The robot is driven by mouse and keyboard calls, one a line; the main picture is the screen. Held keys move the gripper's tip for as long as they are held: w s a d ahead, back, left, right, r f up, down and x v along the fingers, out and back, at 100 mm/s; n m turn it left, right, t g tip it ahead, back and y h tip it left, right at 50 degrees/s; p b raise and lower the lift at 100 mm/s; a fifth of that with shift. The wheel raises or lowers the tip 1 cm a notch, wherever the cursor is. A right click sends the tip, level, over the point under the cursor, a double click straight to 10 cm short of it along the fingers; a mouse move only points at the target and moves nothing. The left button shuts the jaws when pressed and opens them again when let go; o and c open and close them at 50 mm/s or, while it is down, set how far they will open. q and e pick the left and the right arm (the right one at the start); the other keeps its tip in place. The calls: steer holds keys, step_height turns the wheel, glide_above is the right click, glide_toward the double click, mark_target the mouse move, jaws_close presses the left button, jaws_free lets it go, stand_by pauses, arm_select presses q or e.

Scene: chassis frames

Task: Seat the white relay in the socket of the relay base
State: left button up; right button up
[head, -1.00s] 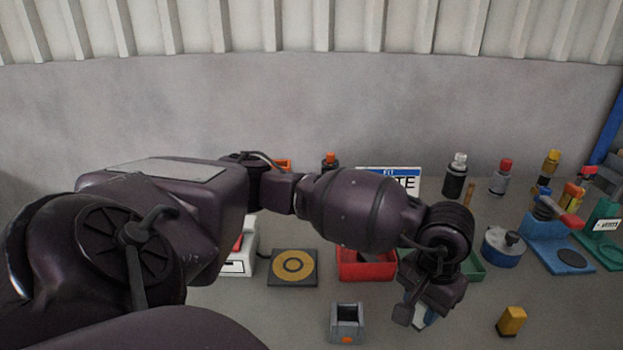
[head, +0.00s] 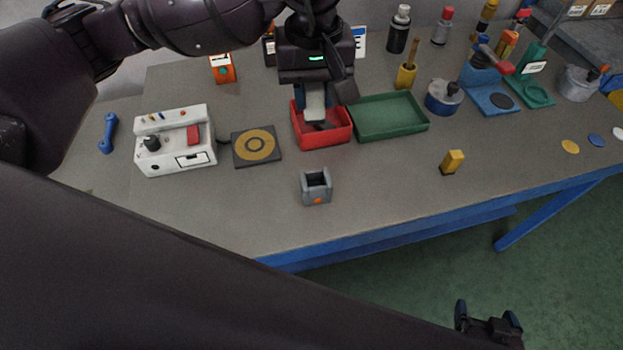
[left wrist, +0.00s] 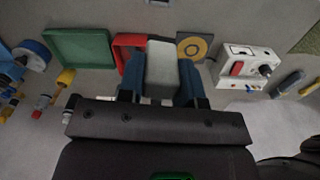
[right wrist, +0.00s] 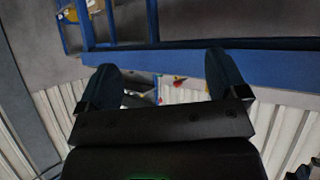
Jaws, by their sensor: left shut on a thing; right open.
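The white relay (head: 315,104) is a pale block held by my left gripper (head: 314,112), which is shut on it. They are above the red tray (head: 338,137), behind the relay base; the height is hard to tell. In the left wrist view the relay (left wrist: 160,68) sits between the blue fingers and sticks out past them. The relay base (head: 316,188) is a small grey open-topped box with an orange mark, upright on the table with its socket empty. My right gripper (head: 488,325) is open and empty, low beyond the table's front edge.
A green tray (head: 391,134) adjoins the red tray. A dark plate with a yellow ring (head: 256,160) and a white control box (head: 176,160) stand left. A yellow block (head: 452,162) stands right of the base. The table around the base is clear.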

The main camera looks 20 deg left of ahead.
mark_target(317, 120)
arm_select(q)
steer(key=shift+s+d+r, duration=0.15)
steer(key=shift+r, duration=0.25)
steer(key=shift+s+d+r, duration=0.1)
steer(key=shift+d+r, duration=0.05)
steer(key=shift+r, duration=0.25)
steer(key=shift+s+d+r+n, duration=0.1)
steer(key=shift+d+n, duration=0.05)
steer(key=shift+n, duration=0.15)
step_height(317, 120, down, 6)
steer(key=shift+f, duration=6.85)
arm_select(e)
steer(key=shift+s+d, duration=0.1)
steer(key=shift+s, duration=0.3)
